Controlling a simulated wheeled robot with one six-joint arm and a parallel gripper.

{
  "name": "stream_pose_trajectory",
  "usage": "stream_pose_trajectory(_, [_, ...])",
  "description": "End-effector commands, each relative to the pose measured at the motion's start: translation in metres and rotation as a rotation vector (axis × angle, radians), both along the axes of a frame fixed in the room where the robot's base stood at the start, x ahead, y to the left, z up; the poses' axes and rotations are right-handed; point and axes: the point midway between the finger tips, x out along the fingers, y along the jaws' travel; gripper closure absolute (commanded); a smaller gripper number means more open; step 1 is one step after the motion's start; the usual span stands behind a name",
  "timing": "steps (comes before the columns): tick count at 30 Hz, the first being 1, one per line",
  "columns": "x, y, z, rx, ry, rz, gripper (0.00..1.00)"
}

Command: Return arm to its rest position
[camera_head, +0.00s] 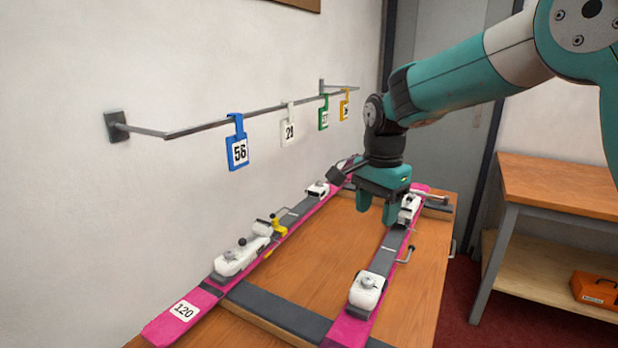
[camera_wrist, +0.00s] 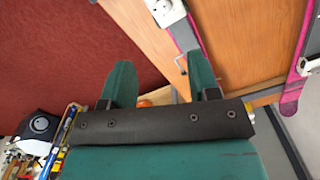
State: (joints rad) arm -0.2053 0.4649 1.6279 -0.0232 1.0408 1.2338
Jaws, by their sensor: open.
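My gripper (camera_head: 377,213) is teal and hangs fingers-down from my arm above the far right part of the wooden bench. It is open, and nothing shows between its fingers. In the wrist view the two teal fingertips (camera_wrist: 160,72) stand apart, with red floor and the bench edge beyond. The right pink ski (camera_head: 350,327) lies below and beside the gripper, with white bindings (camera_head: 366,290) on it. I cannot tell the exact gap between the fingers and that ski.
The left pink ski (camera_head: 212,288) lies along the wall side. Above it a rail (camera_head: 205,128) carries several tags, including a blue one (camera_head: 238,150). A side table (camera_head: 560,185) stands at the right, with an orange box (camera_head: 597,291) on its lower shelf. Space above the bench front is clear.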

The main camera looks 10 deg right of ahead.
Motion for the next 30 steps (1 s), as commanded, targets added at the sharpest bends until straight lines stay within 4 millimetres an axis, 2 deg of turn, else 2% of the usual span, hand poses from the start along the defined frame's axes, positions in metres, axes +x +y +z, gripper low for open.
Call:
stream_pose_trajectory(2, [-0.025,0.005,0.012,0.024,-0.015,0.15,0.44])
stream_pose_trajectory(5, [-0.073,0.013,0.025,0.071,-0.046,0.438,0.44])
stream_pose_trajectory(7, [-0.114,0.02,0.032,0.109,-0.078,0.67,0.44])
stream_pose_trajectory(12, [-0.211,0.034,0.034,0.195,-0.178,1.175,0.44])
stream_pose_trajectory(16, [-0.265,0.04,0.028,0.24,-0.25,1.438,0.44])
stream_pose_trajectory(18, [-0.282,0.042,0.025,0.254,-0.279,1.527,0.44])
stream_pose_trajectory(21, [-0.296,0.044,0.023,0.265,-0.301,1.593,0.44])
stream_pose_trajectory(30, [-0.298,0.045,0.022,0.268,-0.303,1.607,0.44])
